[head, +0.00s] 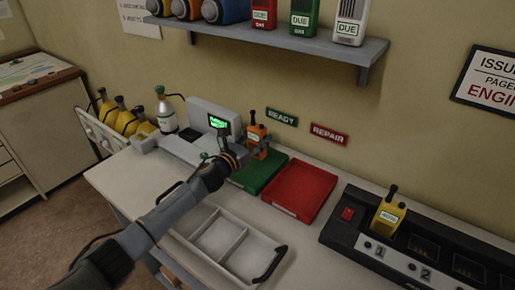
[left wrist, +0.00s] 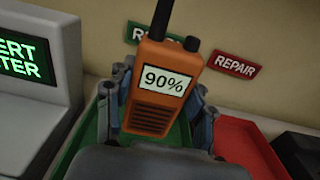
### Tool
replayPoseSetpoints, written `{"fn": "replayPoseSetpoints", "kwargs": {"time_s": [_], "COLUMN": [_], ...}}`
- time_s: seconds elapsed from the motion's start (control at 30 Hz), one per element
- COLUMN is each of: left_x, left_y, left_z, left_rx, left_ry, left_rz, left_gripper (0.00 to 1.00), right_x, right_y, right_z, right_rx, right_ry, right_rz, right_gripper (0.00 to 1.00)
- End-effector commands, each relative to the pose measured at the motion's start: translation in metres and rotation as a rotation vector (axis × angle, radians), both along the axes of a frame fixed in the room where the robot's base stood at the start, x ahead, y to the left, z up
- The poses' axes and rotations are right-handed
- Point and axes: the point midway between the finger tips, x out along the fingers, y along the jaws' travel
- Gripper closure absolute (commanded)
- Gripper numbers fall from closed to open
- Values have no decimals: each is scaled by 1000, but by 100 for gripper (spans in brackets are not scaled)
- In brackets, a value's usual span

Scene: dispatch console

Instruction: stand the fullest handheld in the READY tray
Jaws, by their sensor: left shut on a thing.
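An orange handheld (head: 256,133) with a black antenna is upright in my left gripper (head: 256,148). Its label reads 90% in the left wrist view (left wrist: 150,112), where the gripper's fingers sit on both its sides. The handheld is at the back of the green tray (head: 262,174), below the READY sign (head: 282,117). I cannot tell whether its base touches the tray floor. A yellow handheld (head: 387,215) stands in the black charger bank (head: 425,245) at the right. My right gripper is out of view.
A red tray (head: 300,188) adjoins the green one, below the REPAIR sign (head: 329,134). A grey tester (head: 208,121) with a green-lit screen stands left. An empty white divided tray (head: 222,240) lies in front. A shelf (head: 270,38) with DUE-labelled devices hangs above.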

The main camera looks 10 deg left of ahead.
Motion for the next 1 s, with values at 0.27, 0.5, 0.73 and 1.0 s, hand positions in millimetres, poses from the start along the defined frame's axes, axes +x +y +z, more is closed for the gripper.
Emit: {"fn": "replayPoseSetpoints", "kwargs": {"time_s": [0.27, 0.5, 0.73, 1.0], "left_x": [8, 8, 8, 7], "left_y": [-2, -1, -1, 0], "left_z": [-21, -38, -39, -48], "left_rx": [-5, -2, -1, 1], "left_ry": [3, -2, -3, 0], "left_rz": [0, -2, -2, -1], "left_gripper": [89, 89, 89, 89], "right_x": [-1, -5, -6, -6], "right_y": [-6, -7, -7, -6], "right_z": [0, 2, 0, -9], "right_rx": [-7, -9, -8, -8], "right_ry": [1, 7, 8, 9], "right_rz": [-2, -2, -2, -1], "right_gripper": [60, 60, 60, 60]}}
